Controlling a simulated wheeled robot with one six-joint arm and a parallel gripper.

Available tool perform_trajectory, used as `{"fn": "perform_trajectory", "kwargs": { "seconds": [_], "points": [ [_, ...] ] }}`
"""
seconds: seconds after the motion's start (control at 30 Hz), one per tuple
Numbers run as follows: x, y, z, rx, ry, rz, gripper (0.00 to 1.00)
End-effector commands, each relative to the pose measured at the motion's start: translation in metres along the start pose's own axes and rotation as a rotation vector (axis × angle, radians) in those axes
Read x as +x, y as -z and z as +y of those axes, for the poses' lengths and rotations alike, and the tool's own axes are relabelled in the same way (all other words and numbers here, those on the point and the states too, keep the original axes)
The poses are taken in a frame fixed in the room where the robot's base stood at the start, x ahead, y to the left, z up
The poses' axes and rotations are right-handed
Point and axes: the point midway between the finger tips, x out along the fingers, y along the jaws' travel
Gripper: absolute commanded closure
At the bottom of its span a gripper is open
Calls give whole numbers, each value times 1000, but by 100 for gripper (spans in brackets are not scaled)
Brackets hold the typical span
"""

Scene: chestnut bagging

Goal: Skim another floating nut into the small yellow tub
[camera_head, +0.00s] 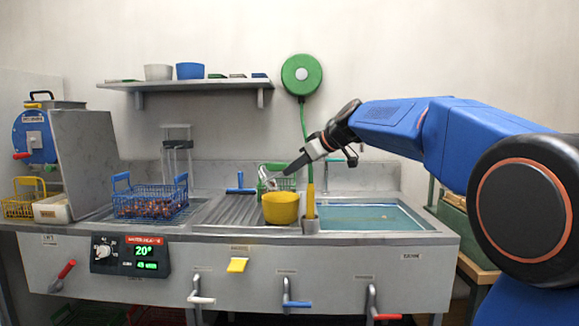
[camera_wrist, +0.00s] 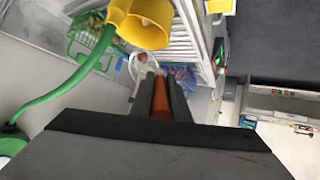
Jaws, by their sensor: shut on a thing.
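My gripper (camera_head: 300,162) is shut on an orange-brown handle (camera_wrist: 161,98), which shows between the fingers in the wrist view. A pale round skimmer head (camera_wrist: 144,68) shows beyond the fingertips, with a small brown spot in it that looks like a nut (camera_wrist: 143,57). In the head view the skimmer (camera_head: 268,180) hangs just above and left of the small yellow tub (camera_head: 281,208). The tub also shows in the wrist view (camera_wrist: 150,25), apart from the skimmer head in that picture.
A green basket (camera_head: 284,184) stands behind the tub. A yellow nozzle (camera_head: 310,200) on a green hose stands right of the tub. A blue basket of nuts (camera_head: 150,200) stands left on the sink counter. The ribbed drainboard (camera_head: 228,211) between is mostly clear.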

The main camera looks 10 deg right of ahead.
Motion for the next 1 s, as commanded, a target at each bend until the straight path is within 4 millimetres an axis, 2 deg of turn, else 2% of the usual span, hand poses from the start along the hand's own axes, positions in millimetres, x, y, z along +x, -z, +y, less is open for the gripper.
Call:
{"fn": "perform_trajectory", "kwargs": {
  "seconds": [0.5,1.0],
  "points": [
    [-5,-26,9,120,52,187,100],
    [-6,-31,12,146,63,235,100]
  ]
}}
